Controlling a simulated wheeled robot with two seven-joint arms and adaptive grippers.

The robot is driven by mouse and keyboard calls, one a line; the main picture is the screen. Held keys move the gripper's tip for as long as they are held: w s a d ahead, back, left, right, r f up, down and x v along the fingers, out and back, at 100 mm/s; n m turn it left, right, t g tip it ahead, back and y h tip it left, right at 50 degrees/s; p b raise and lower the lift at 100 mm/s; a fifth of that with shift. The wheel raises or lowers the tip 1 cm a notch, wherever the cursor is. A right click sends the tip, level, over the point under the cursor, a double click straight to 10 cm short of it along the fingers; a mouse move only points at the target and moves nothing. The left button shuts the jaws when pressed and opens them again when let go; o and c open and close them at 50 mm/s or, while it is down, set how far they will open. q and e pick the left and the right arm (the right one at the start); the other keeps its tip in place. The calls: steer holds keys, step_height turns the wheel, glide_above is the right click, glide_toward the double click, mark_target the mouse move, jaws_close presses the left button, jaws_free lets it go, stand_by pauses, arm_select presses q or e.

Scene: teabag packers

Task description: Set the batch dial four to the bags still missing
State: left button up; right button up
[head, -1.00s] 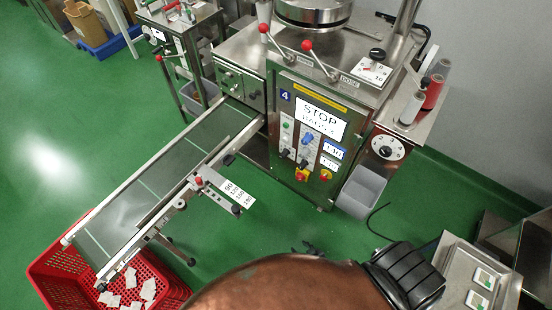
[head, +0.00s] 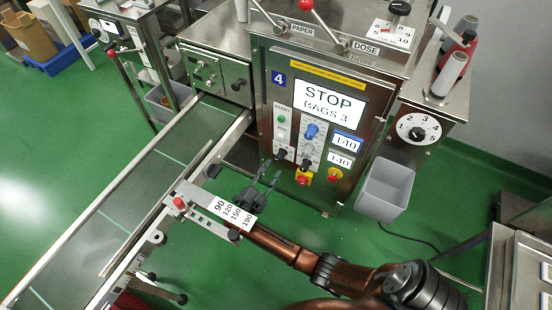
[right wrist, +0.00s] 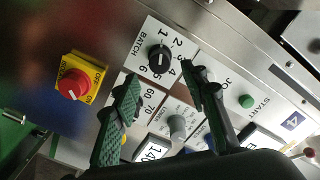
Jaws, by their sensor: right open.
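Machine number 4 (head: 308,120) has a screen (head: 326,103) reading STOP, BAGS 3. The batch dial, a round black knob (right wrist: 159,59) on a white plate numbered 1 to 6, shows in the right wrist view. Its pointer setting is hard to read. In the head view it appears to be a small black knob (head: 280,153) low on the panel's left column. My right gripper (head: 270,172) is open and empty before the panel's lower left. In the right wrist view its fingers (right wrist: 160,88) appear on either side below the dial, apart from it. My left gripper is out of view.
A red switch (right wrist: 73,83) on yellow and a green START button (right wrist: 246,101) flank the dial. A grey knob (right wrist: 177,125) sits below it. The conveyor (head: 130,195) with a numbered scale (head: 232,213) lies left of my right arm.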

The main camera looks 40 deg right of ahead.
mark_target(279, 160)
steer(key=shift+b+x, duration=0.35)
steer(key=shift+x, duration=0.9)
steer(key=b+x, duration=0.1)
steer(key=x, duration=0.2)
steer(key=shift+w+d+f, duration=0.15)
steer(key=shift+d, duration=0.1)
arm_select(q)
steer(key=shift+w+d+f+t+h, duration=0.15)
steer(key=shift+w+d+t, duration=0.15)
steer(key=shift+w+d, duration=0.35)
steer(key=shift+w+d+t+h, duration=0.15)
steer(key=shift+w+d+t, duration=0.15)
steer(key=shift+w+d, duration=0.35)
arm_select(e)
steer(key=shift+w+d, duration=0.2)
steer(key=shift+d, duration=0.3)
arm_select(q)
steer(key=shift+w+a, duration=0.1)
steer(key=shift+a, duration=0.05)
arm_select(e)
steer(key=shift+c, duration=0.3)
jaws_close()
